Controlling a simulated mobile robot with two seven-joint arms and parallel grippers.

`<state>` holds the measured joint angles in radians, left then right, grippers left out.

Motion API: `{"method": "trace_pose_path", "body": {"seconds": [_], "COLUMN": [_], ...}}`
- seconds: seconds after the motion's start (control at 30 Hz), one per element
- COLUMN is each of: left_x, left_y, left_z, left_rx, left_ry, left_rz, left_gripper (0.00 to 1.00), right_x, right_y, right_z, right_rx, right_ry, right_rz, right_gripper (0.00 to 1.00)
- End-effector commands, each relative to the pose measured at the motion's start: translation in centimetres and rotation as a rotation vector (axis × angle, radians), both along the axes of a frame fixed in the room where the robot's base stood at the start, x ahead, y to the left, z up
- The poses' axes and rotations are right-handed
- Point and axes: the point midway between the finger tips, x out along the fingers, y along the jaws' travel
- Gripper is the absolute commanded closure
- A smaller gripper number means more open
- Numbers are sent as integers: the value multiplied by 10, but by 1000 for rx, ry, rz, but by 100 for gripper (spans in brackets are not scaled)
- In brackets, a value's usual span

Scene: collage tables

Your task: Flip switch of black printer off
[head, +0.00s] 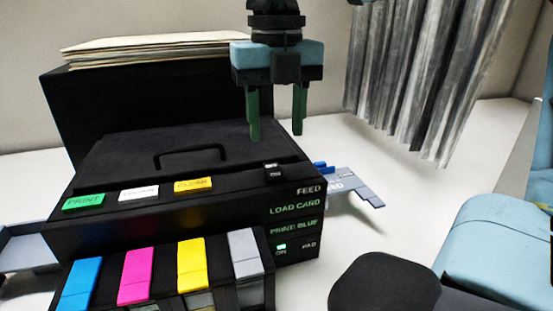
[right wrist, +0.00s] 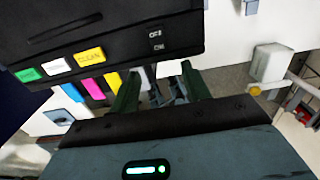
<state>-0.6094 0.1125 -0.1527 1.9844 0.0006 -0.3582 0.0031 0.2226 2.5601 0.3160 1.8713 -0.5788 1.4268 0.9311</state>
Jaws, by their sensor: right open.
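The black printer (head: 120,240) stands on the white table at the left of the head view. Its small black switch (head: 274,171) is at the right end of the top front edge. In the right wrist view the switch (right wrist: 156,40) carries white OFF and ON lettering; I cannot tell which way it is tipped. My right gripper (head: 275,135) is open and empty, fingers pointing down, above and behind the switch. The fingers (right wrist: 160,85) also show in the right wrist view. My left gripper is not in view.
Green, white and yellow buttons (head: 193,184) line the printer's top edge. Blue, magenta, yellow and grey cartridges (head: 135,275) stick out in front. A grey-blue card (head: 350,185) lies right of the printer. Grey hanging strips (head: 420,80) are behind. White table is clear between.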

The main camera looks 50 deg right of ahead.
Motion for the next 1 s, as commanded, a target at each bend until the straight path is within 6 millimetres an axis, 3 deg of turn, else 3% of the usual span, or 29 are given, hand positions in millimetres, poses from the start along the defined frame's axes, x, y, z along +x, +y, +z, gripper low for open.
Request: {"method": "trace_pose_path", "body": {"seconds": [0.5,0.87,1.0], "left_x": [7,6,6], "left_y": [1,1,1], "left_z": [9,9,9], "left_rx": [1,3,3], "left_ry": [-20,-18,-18], "left_rz": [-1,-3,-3], "left_gripper": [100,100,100], "right_x": [0,0,0], "right_y": [0,0,0], "right_z": [-66,-72,-72], "right_rx": [0,1,1], "right_ry": [1,0,0], "right_rz": [0,0,0], "right_gripper": [53,53,68]}}
